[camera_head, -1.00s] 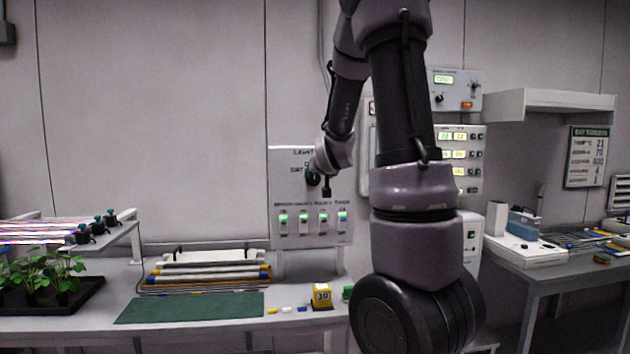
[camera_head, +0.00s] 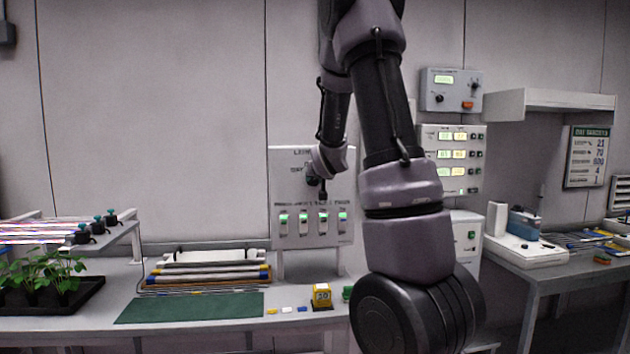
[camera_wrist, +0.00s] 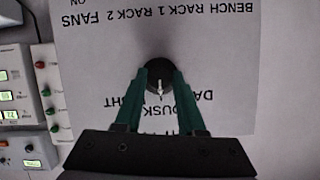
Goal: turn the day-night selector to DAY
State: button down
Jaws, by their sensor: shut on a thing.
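The day-night selector is a round black knob (camera_wrist: 159,72) with a pale pointer, on a white panel (camera_head: 300,161) on the wall. In the wrist view the panel's lettering is upside down, with the DAY, DUSK and NIGHT labels just below the knob and partly hidden by my fingers. The pointer lies roughly along the picture's vertical; I cannot tell exactly which label it marks. My gripper (camera_wrist: 159,78) has its green fingers on both sides of the knob, shut on it. In the head view my gripper (camera_head: 322,188) is small and dark against the panel and hides the knob.
Several lit switches (camera_head: 303,222) sit lower on the same panel. A grey control box (camera_head: 451,89) and a panel with displays (camera_head: 452,134) are to the right.

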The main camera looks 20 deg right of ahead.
jog(key=n+h, duration=0.2)
jog(key=shift+a+f+n, duration=0.1)
jog(key=shift+a+n, duration=0.15)
jog(key=shift+n, duration=0.05)
jog(key=n+h, duration=0.2)
jog(key=n, duration=0.2)
jog(key=shift+f+g+h, duration=0.1)
jog(key=shift+g+h, duration=0.2)
dwell(0.6)
jog(key=c, duration=0.5)
grip_release()
jog(key=v, duration=1)
jog(key=shift+s+a, duration=0.25)
